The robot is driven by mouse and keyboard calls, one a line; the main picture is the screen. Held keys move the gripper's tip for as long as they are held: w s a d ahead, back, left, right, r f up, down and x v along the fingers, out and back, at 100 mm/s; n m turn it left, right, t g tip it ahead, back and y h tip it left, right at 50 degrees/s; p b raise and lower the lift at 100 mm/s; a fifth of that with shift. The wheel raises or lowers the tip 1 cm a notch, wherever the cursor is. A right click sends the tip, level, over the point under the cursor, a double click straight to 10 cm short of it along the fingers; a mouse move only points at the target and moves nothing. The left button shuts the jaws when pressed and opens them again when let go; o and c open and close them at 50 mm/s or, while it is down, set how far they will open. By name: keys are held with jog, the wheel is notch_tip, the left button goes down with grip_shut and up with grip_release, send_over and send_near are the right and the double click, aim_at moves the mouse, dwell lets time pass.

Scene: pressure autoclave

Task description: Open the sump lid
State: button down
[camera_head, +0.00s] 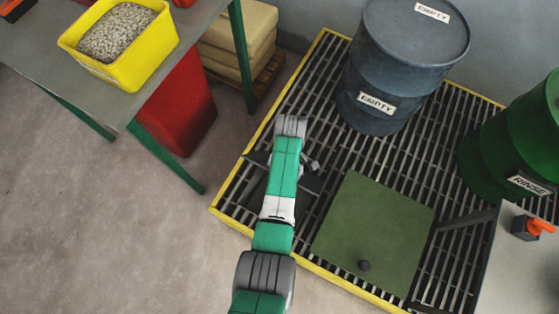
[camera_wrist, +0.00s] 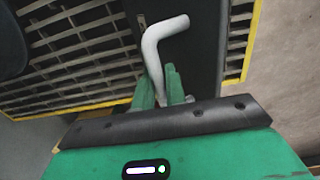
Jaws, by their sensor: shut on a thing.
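A dark flat panel (camera_head: 312,182), which looks like the sump lid, lies in the grating and is largely hidden by my arm in the head view. In the wrist view the dark panel (camera_wrist: 192,50) fills the upper middle. A pale grey bent bar (camera_wrist: 165,28) rises in front of it. My gripper (camera_wrist: 157,80) has its two green fingers closed around the lower, straight part of this bar. The bar's bent end sticks out beyond the fingertips. In the head view, my arm hides the fingers; a small grey piece (camera_head: 313,165) shows beside it.
A blue-grey drum (camera_head: 402,60) and a green drum (camera_head: 515,140) stand behind and right. A table (camera_head: 110,100) with a yellow bin (camera_head: 145,60) stands left.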

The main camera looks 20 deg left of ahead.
jog(key=shift+w, duration=0.1)
jog(key=shift+w+d+f+b, duration=0.1)
jog(key=shift+w+b, duration=0.25)
jog(key=shift+b, duration=0.3)
jog(key=shift+w+d+r+b, duration=0.15)
jog(key=shift+w+r+b, duration=0.15)
jog(key=shift+w+b, duration=0.5)
jog(key=shift+w+d+r+b, duration=0.1)
jog(key=shift+w+r+b, duration=0.15)
jog(key=shift+w+b, duration=0.55)
jog(key=shift+w, duration=0.1)
jog(key=shift+w+d+f+b, duration=0.1)
jog(key=shift+w+d+b, duration=0.1)
jog(key=shift+w+b, duration=0.9)
jog(key=shift+w+d+b, duration=0.15)
jog(key=shift+w+b, duration=0.8)
jog(key=shift+w, duration=0.1)
jog(key=c, duration=1.6)
grip_release()
jog(key=shift+o, duration=0.2)
